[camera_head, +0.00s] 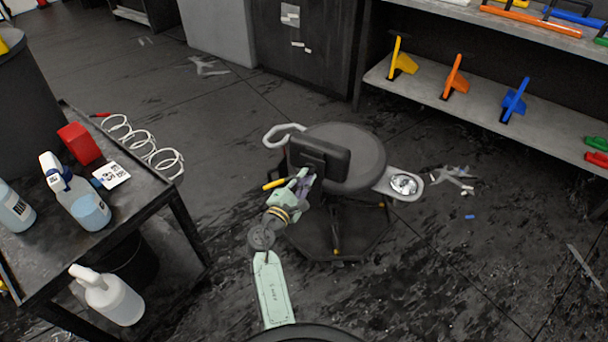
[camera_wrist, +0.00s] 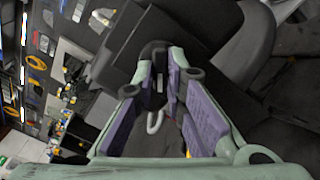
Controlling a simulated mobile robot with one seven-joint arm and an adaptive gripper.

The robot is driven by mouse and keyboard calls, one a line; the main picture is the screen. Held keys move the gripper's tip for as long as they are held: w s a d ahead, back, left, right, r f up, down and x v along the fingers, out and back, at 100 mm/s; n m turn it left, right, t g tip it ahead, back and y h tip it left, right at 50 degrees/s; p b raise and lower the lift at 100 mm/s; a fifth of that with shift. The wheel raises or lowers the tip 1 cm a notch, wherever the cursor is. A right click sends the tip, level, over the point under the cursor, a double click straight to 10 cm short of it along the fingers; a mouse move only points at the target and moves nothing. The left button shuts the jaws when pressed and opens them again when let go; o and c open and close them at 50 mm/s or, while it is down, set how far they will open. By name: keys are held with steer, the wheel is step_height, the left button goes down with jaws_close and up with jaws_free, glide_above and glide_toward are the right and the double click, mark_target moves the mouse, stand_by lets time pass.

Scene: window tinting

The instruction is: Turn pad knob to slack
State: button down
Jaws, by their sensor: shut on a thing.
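The black rectangular pad (camera_head: 333,158) stands upright at the front of a round grey stool seat (camera_head: 366,150). My gripper (camera_head: 306,180) is at the near side of the pad, low on its face. In the wrist view my gripper (camera_wrist: 161,72) has its purple-lined fingers closed in on a small dark knob (camera_wrist: 154,50) at the pad's lower part. The fingertips cover much of the knob, so its turn position cannot be read. The pad's dark face (camera_wrist: 112,42) fills the upper middle of the wrist view.
A white loop (camera_head: 278,137) and a side plate with a shiny round dish (camera_head: 403,184) stick out from the stool. A dark cart (camera_head: 150,195) with spray bottles stands left. A shelf (camera_head: 440,92) with coloured tools is back right. Scraps lie on the floor.

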steer(key=shift+n, duration=0.5)
steer(key=c, duration=1.6)
jaws_free()
steer(key=shift+c, duration=0.2)
steer(key=shift+s, duration=0.1)
steer(key=v, duration=1.1)
steer(key=shift+s+a, duration=0.25)
steer(key=shift+s, duration=0.1)
